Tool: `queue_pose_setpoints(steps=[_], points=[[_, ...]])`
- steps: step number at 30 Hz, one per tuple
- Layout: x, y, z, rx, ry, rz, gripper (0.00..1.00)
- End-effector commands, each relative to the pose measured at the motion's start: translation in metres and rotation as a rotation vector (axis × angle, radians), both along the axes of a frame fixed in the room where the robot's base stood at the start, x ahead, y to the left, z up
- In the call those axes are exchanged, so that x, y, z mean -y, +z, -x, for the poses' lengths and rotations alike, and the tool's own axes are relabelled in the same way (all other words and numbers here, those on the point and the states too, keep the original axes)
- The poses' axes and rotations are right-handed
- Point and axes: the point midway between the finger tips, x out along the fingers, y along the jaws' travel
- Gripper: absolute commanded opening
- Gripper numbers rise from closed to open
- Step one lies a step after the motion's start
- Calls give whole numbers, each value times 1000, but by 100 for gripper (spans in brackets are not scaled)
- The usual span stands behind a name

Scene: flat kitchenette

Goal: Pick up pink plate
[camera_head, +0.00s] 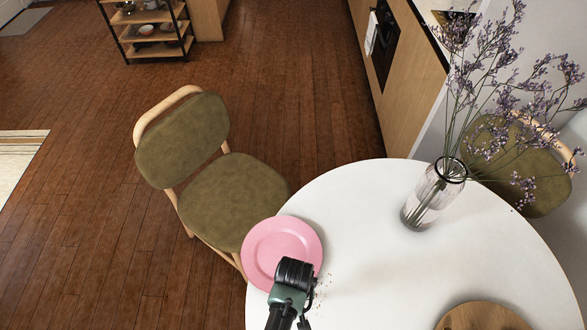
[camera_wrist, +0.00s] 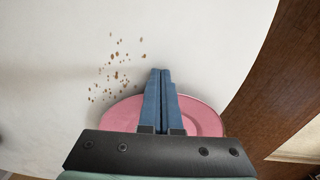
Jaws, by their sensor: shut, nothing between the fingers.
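The pink plate (camera_head: 268,247) lies at the left edge of the round white table in the head view, its left side reaching to or slightly past the table edge. In the wrist view the plate (camera_wrist: 204,118) shows behind and to both sides of the fingers, its near part hidden by my gripper body. My gripper (camera_wrist: 160,72) is shut with its two blue fingers together and nothing between them. In the head view my gripper (camera_head: 296,268) is over the plate's lower right part; its fingertips cannot be made out there. I cannot tell whether it touches the plate.
Brown crumbs (camera_wrist: 118,72) lie on the white table (camera_head: 370,270) beside the plate. A glass vase (camera_head: 432,196) with purple flowers stands at the right. A round wooden board (camera_head: 482,318) is at the lower right. A green chair (camera_head: 230,200) stands close to the table edge by the plate.

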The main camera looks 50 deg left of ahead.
Motion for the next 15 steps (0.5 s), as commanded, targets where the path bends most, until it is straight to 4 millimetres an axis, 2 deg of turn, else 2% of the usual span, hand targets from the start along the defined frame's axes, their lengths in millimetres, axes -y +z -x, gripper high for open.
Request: queue_pose_setpoints(steps=[4,15], points=[[-6,0,-4,0,0,0,0],[-8,0,-5,0,-1,0,0]])
